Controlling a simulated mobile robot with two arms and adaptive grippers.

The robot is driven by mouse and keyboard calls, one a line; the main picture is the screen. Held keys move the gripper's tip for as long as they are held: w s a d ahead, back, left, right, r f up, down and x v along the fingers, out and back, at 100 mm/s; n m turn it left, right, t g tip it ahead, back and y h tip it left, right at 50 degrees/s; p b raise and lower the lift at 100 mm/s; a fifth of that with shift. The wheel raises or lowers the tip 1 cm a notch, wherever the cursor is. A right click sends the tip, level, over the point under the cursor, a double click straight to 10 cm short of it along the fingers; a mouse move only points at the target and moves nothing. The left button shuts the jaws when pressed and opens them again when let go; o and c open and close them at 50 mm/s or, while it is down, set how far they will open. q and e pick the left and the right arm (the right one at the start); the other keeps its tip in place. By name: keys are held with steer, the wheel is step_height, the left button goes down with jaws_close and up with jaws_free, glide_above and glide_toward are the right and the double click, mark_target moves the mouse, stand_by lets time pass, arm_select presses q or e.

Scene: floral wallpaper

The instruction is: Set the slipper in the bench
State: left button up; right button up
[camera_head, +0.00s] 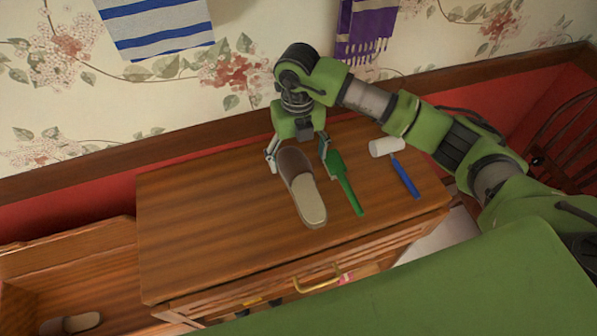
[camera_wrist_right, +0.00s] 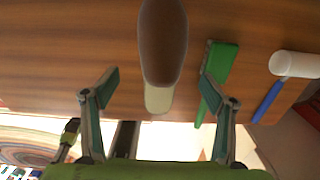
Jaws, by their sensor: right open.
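A slipper (camera_head: 304,190) with a brown upper and beige sole lies on top of the wooden cabinet. My right gripper (camera_head: 297,157) is open above the slipper's brown end, one finger to each side of it. In the right wrist view the slipper (camera_wrist_right: 162,45) lies between and beyond the open fingers (camera_wrist_right: 158,88), and I see no grip on it. The bench (camera_head: 70,262) is an open wooden box at the lower left. Another similar slipper (camera_head: 82,322) lies inside it. My left gripper is not in view.
A green brush (camera_head: 345,185) lies close to the right of the slipper, near a gripper finger. A lint roller with a white roll (camera_head: 386,147) and blue handle (camera_head: 405,178) lies farther right. The cabinet top (camera_head: 210,220) is clear on the left. A wall stands behind.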

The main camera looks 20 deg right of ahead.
mark_target(299, 166)
steer(key=shift+f, duration=0.9)
steer(key=shift+f+p, duration=0.55)
steer(key=shift+f, duration=0.1)
steer(key=f, duration=0.1)
steer(key=f+p, duration=0.1)
steer(key=f, duration=0.1)
steer(key=shift+w+d+f, duration=0.1)
steer(key=shift+w+f, duration=0.1)
steer(key=shift+f, duration=0.35)
steer(key=c, duration=1.4)
steer(key=shift+r, duration=0.1)
